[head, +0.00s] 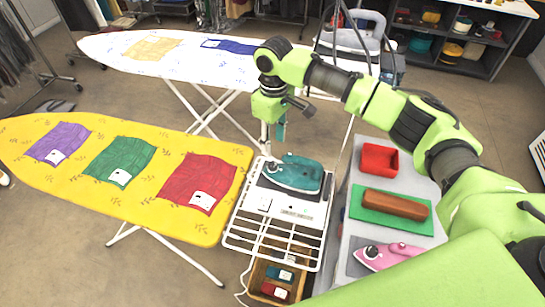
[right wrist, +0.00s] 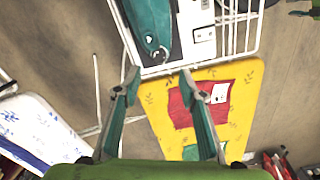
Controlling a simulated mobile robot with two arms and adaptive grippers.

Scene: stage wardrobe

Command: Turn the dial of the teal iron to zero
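The teal iron (head: 296,175) rests on a dark pad at the back of a white wire rack between the yellow ironing board and the grey table. In the right wrist view the iron (right wrist: 150,22) shows at the top, partly cut off. A small white mark and a greyish round part show near its lower end; I cannot tell which is the dial. My right gripper (head: 274,134) hangs above and a little left of the iron, apart from it. In the right wrist view its fingers (right wrist: 160,76) are spread with nothing between them.
The yellow ironing board (head: 100,190) holds purple, green and red cloths. A white ironing board (head: 110,48) stands behind. The grey table (head: 345,235) carries a red tray (head: 380,145), a brown block (head: 394,204) on a green mat and a pink iron (head: 385,255).

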